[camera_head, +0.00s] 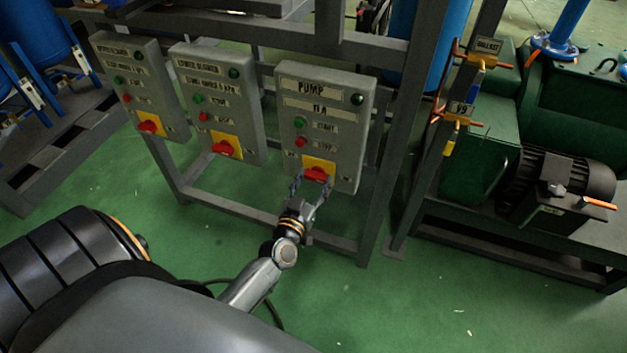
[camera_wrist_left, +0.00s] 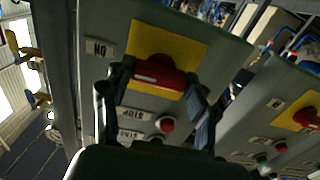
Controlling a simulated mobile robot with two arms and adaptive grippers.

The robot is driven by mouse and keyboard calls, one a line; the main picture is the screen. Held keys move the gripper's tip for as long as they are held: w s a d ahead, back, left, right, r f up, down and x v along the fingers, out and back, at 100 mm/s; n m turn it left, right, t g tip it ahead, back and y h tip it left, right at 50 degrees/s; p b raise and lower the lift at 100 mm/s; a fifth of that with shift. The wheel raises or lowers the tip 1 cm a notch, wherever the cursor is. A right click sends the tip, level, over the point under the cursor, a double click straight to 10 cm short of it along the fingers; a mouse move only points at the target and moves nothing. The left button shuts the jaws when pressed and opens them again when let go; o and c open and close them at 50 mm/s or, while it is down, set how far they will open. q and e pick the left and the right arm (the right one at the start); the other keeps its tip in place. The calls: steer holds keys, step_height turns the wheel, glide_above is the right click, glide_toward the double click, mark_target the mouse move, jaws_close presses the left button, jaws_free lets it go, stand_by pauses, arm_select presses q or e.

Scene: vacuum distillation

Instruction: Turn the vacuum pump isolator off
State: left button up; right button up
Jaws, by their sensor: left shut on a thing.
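The pump isolator is a red rotary handle (camera_head: 316,174) on a yellow plate (camera_head: 320,163), low on the grey box labelled PUMP (camera_head: 327,88). In the left wrist view the red handle (camera_wrist_left: 160,76) lies crosswise on its yellow plate (camera_wrist_left: 190,45), with an ON label (camera_wrist_left: 99,48) beside it. My left gripper (camera_head: 311,186) is at the handle, with one finger on each side. In the left wrist view the gripper (camera_wrist_left: 160,90) is shut on the handle's two ends. My right gripper is not in view.
The PUMP box also carries a green start button (camera_head: 299,122) and a red stop button (camera_head: 299,142). Two similar boxes with red isolators (camera_head: 223,148) (camera_head: 148,127) hang to the left. A grey frame (camera_head: 384,180) and green pump machinery (camera_head: 560,130) stand to the right.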

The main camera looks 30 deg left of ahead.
arm_select(q)
steer(key=n, duration=0.3)
steer(key=shift+p, duration=0.35)
steer(key=n, duration=0.7)
steer(key=shift+n, duration=2.4)
steer(key=shift+n+b, duration=0.4)
steer(key=shift+n, duration=1.2)
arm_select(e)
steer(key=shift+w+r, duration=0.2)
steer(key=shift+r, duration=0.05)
